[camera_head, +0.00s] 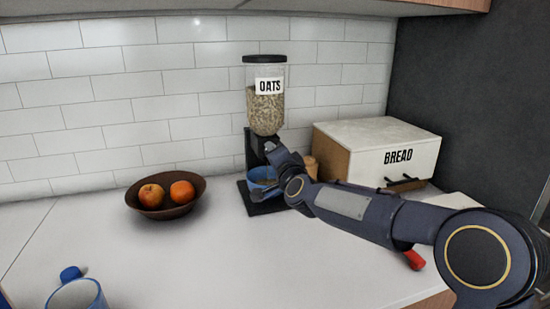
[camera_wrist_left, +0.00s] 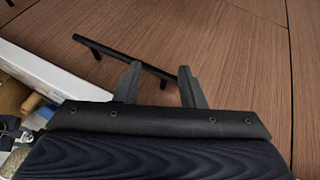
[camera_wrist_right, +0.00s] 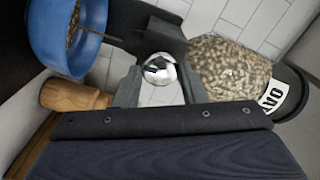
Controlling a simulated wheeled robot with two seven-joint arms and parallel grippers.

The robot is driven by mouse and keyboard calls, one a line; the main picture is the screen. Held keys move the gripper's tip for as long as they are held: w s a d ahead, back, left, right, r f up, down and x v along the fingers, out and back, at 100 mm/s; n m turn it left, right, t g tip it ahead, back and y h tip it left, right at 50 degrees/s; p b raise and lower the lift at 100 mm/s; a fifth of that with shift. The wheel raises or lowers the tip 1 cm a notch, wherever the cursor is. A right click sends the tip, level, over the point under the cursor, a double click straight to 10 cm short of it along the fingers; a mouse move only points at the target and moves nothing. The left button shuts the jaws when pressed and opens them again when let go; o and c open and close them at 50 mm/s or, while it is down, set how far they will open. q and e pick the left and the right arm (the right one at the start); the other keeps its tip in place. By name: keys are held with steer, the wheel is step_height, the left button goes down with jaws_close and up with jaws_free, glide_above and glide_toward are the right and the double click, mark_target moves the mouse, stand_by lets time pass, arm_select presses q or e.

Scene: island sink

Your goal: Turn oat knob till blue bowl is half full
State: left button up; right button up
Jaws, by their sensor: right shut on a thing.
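The oat dispenser (camera_head: 266,104), labelled OATS, stands against the tiled wall with oats in its clear container. Its shiny round knob (camera_wrist_right: 160,68) sits between the fingers of my right gripper (camera_wrist_right: 158,85), which is shut on it. The blue bowl (camera_head: 258,174) is under the dispenser, partly hidden by my right arm. It also shows at the upper left of the right wrist view (camera_wrist_right: 60,50), with a thin brown streak of oats inside; its fill level is unclear. My left gripper (camera_wrist_left: 161,75) is open and empty, facing a wooden cabinet front with a black handle.
A brown bowl (camera_head: 150,212) with two fruits stands left of the dispenser. A bread box (camera_head: 372,146) is on the right. The middle counter is clear.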

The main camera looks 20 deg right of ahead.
steer(key=shift+r, duration=0.1)
steer(key=o, duration=1)
steer(key=s, duration=0.7)
steer(key=shift+s+d+b, duration=0.15)
steer(key=shift+s+b, duration=0.25)
